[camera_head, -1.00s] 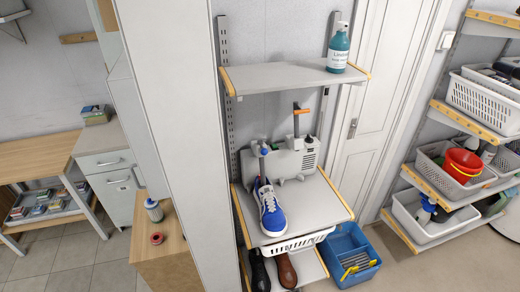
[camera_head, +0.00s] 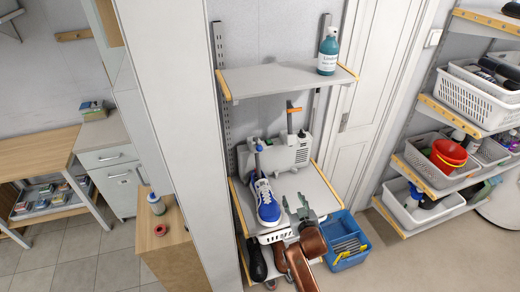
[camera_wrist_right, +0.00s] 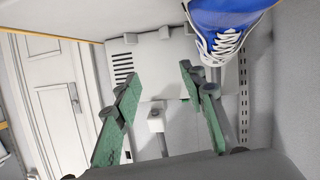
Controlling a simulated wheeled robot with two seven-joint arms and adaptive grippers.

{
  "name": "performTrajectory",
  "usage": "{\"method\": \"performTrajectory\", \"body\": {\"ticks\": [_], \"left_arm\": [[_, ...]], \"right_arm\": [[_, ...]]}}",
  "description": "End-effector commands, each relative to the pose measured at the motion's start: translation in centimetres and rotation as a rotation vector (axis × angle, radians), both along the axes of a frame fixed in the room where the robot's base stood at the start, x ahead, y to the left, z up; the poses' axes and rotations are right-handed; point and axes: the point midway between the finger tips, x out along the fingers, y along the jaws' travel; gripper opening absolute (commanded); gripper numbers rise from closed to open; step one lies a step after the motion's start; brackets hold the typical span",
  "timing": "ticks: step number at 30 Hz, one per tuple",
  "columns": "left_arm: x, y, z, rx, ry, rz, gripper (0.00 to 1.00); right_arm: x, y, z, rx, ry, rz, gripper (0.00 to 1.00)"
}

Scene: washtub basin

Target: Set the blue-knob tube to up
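The blue-knob tube (camera_head: 258,159) stands upright at the left of a light grey machine (camera_head: 290,153) on the middle shelf, its blue knob at the top. A second tube with an orange top (camera_head: 290,121) stands taller at the machine's right. My right gripper (camera_head: 295,203) is open and empty, in front of the machine and to the right of and below the blue-knob tube, apart from it. In the right wrist view, its green-padded fingers (camera_wrist_right: 158,78) are spread, with the machine (camera_wrist_right: 160,58) behind them. The blue-knob tube is not clearly seen there. My left gripper is out of view.
A blue shoe (camera_head: 267,203) stands on the shelf (camera_head: 319,190) just in front of the blue-knob tube. An upper shelf (camera_head: 284,80) holds a teal bottle (camera_head: 328,52). A blue crate (camera_head: 346,243) stands at the lower right. A white door (camera_head: 357,120) is behind.

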Motion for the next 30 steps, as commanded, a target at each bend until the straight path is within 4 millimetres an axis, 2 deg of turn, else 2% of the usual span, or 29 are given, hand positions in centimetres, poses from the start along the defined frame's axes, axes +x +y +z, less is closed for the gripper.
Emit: {"method": "performTrajectory", "body": {"ticks": [1,6,9,12,17,24,30], "left_arm": [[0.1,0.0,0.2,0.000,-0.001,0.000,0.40],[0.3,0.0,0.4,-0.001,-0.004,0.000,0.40],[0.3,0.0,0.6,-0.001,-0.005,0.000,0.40],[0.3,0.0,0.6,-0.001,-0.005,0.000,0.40],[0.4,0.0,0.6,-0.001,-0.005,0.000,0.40],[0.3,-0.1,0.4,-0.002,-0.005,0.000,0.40],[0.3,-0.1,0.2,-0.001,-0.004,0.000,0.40]], "right_arm": [[1.3,1.7,2.5,0.002,-0.049,0.023,0.38],[4.5,6.9,9.8,0.008,-0.202,0.098,0.38],[5.6,9.4,13.3,0.010,-0.274,0.136,0.38],[6.1,10.9,15.3,0.012,-0.316,0.159,0.38],[7.4,11.8,15.9,0.012,-0.328,0.167,0.38],[10.8,12.9,15.9,0.012,-0.327,0.167,0.38],[12.8,13.6,15.8,0.012,-0.327,0.167,0.38]]}}
